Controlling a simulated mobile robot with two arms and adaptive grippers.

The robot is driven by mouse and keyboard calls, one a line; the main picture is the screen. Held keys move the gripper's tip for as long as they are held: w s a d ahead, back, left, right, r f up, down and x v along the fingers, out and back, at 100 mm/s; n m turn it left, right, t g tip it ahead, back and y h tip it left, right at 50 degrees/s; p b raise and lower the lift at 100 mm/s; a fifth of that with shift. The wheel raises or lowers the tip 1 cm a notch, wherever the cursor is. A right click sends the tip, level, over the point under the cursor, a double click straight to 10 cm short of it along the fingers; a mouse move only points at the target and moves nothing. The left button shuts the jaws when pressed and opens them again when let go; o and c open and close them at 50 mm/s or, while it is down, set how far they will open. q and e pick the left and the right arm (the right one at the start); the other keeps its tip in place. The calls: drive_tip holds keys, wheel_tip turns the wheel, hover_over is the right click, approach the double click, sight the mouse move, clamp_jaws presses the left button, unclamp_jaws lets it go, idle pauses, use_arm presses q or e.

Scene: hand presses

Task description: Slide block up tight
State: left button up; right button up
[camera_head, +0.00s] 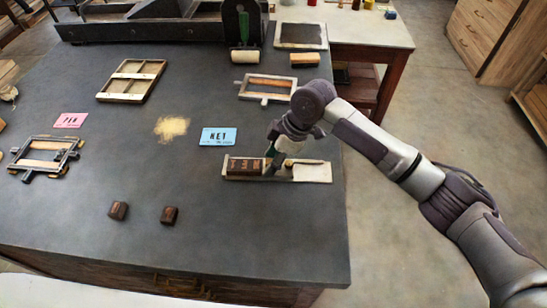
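A dark brown block (243,166) with faint lettering lies at the left end of a shallow pale tray (312,173) near the right edge of the dark table. My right gripper (273,158) points down into this tray, just right of the block. A dark and green part shows at its fingertips. The view is too small to tell whether the fingers touch the block, or whether they are open or shut. The arm hides part of the tray's middle. My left gripper is not in view.
Two small dark blocks (118,210) (170,215) lie at the table's front. A blue card (218,137), a pink card (70,121) and several frames, one being a wooden frame (133,81), lie around. The table front right is clear.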

sight(291, 163)
drive_tip(key=v, duration=1.2)
idle(0.5)
